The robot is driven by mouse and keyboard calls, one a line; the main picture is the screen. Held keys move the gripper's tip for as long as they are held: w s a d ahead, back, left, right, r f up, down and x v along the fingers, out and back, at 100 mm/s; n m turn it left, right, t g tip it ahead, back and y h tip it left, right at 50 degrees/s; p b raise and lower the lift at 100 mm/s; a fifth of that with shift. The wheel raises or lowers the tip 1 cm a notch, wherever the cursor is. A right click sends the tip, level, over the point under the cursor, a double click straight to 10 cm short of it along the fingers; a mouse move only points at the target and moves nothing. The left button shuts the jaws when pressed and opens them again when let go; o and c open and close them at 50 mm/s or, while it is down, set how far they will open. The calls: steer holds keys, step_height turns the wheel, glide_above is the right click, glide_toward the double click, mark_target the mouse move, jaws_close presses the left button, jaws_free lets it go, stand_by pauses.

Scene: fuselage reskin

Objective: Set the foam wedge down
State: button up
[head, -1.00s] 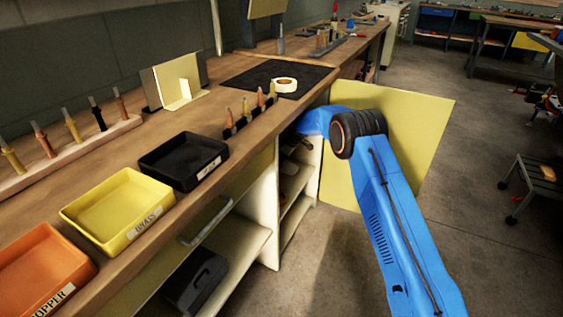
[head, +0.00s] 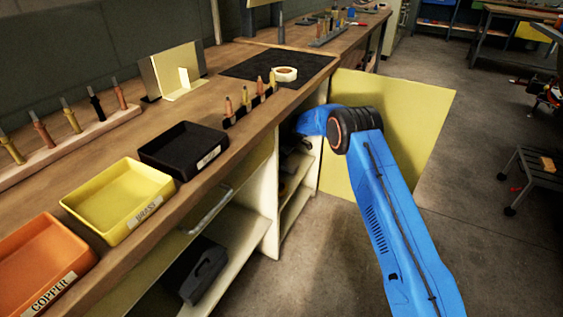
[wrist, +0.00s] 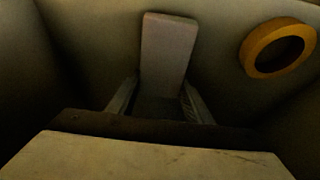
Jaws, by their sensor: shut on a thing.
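The foam wedge (wrist: 168,48) shows in the wrist view as a dull pinkish-grey block standing up from between the fingers. My gripper (wrist: 158,100) is shut on its lower part, with one finger on each side. In the head view my blue arm reaches into the open shelving under the bench, and both the gripper and the wedge are hidden there. The wrist view is dim, so I cannot tell whether the wedge touches a surface.
In the wrist view a yellow-orange ring (wrist: 278,48) lies to the right, and a pale board edge (wrist: 150,155) crosses the foreground. In the head view, a yellow panel (head: 400,130) stands behind my arm. Trays, including a black one (head: 183,150), stand on the bench (head: 215,100).

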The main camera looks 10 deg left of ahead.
steer(key=shift+f, duration=0.6)
steer(key=o, duration=1.2)
steer(key=shift+r, duration=0.1)
